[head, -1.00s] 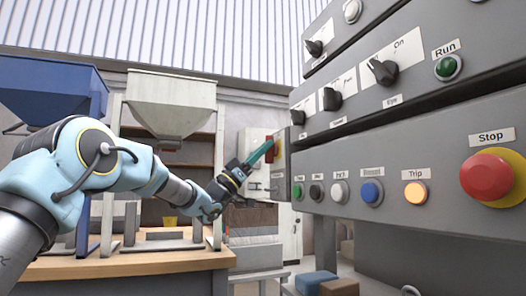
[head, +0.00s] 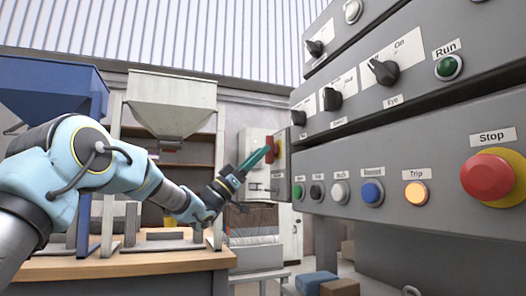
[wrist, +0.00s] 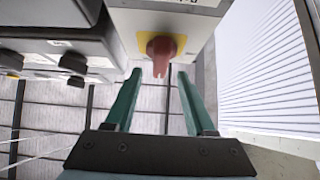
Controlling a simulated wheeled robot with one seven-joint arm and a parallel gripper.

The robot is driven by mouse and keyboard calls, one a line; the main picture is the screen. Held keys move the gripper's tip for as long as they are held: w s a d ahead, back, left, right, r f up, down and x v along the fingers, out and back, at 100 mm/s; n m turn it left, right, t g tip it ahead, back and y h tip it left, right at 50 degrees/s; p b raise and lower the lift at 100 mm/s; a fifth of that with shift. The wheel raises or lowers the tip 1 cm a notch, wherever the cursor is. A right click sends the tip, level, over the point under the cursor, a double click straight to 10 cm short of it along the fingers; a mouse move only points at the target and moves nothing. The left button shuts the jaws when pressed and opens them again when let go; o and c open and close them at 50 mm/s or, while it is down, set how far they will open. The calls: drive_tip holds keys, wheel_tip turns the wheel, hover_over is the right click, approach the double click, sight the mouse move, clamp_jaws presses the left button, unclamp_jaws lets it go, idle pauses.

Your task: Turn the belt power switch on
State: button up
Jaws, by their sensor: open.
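The belt power switch appears to be the red rotary handle (wrist: 160,52) on a yellow plate (wrist: 144,42), on a light grey box (wrist: 188,20). In the head view the red handle (head: 275,152) is small and partly hidden behind my fingers. My gripper (wrist: 158,75) has two green fingers, open and apart, with nothing held. In the wrist view the handle's near end lies between the two fingertips, with a gap on each side. Contact is not visible. In the head view my gripper (head: 266,149) reaches up and right to the box front.
A large grey control panel (head: 430,205) with knobs, buttons and a red stop button (head: 487,177) fills the right side, close beside the box. A wooden table (head: 130,264) and a pale hopper (head: 170,105) stand at the left.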

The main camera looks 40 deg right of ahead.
drive_tip(key=v, duration=0.8)
drive_tip(key=shift+f, duration=0.15)
drive_tip(key=shift+a, duration=0.15)
